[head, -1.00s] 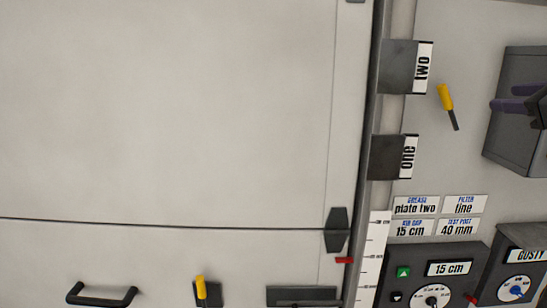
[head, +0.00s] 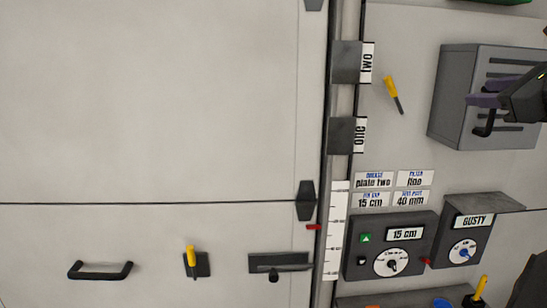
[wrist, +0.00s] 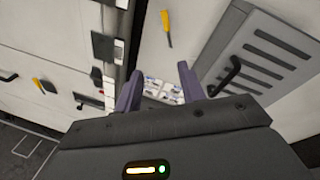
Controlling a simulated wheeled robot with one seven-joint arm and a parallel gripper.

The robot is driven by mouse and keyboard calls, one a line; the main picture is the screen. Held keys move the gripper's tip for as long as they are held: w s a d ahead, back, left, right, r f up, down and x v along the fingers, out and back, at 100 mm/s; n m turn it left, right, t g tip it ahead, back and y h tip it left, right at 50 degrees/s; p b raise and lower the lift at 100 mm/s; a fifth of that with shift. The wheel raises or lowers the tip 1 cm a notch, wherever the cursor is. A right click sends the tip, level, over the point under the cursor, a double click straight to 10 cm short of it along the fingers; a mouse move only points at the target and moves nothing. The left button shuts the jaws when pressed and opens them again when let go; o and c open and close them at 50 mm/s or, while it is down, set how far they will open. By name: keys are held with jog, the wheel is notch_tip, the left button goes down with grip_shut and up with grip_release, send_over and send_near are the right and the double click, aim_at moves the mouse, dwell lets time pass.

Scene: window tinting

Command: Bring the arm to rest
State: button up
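My gripper (head: 487,100) shows at the right of the head view, in front of a grey louvred box (head: 455,95) on the wall panel. In the wrist view my gripper (wrist: 158,85) has its two purple fingers spread apart, with nothing between them. Behind the fingers are the small white label plates (wrist: 163,90). The gripper appears clear of the box, but the exact distance cannot be told. Part of my dark arm shows at the right edge of the head view.
A black handle (head: 490,125) sticks out of the box. A yellow-handled tool (head: 392,92) is on the wall left of it. Below are a "15 cm" dial panel (head: 378,262) and a "GUSTY" dial box (head: 463,245) under a grey ledge. A large white door (head: 150,100) fills the left.

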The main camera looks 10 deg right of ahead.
jog(key=w+a+f+n+g, duration=0.2)
jog(key=a+f+n+g, duration=0.15)
jog(key=f, duration=0.65)
jog(key=w+a+f+n+g+b, duration=0.15)
jog(key=a+f, duration=0.25)
jog(key=f, duration=0.6)
jog(key=w+a+f+n+g, duration=0.2)
jog(key=a+f+n+g, duration=0.15)
jog(key=f, duration=0.65)
jog(key=s+a+f+n+g, duration=0.1)
jog(key=s+a+f+n, duration=0.3)
jog(key=f+n, duration=0.3)
jog(key=s+a+f+n+g+h+b, duration=0.1)
jog(key=s+a+f+n+g, duration=0.1)
jog(key=s+a+f+n, duration=0.3)
jog(key=s+a+f+n+g, duration=0.2)
jog(key=s+a+f+n, duration=0.3)
jog(key=a+f+n, duration=0.3)
notch_tip(320, 180, down, 5)
jog(key=shift+r+n, duration=0.2)
jog(key=shift+n, duration=0.15)
jog(key=shift+d, duration=0.1)
jog(key=shift+s, duration=0.2)
jog(key=shift+w, duration=0.1)
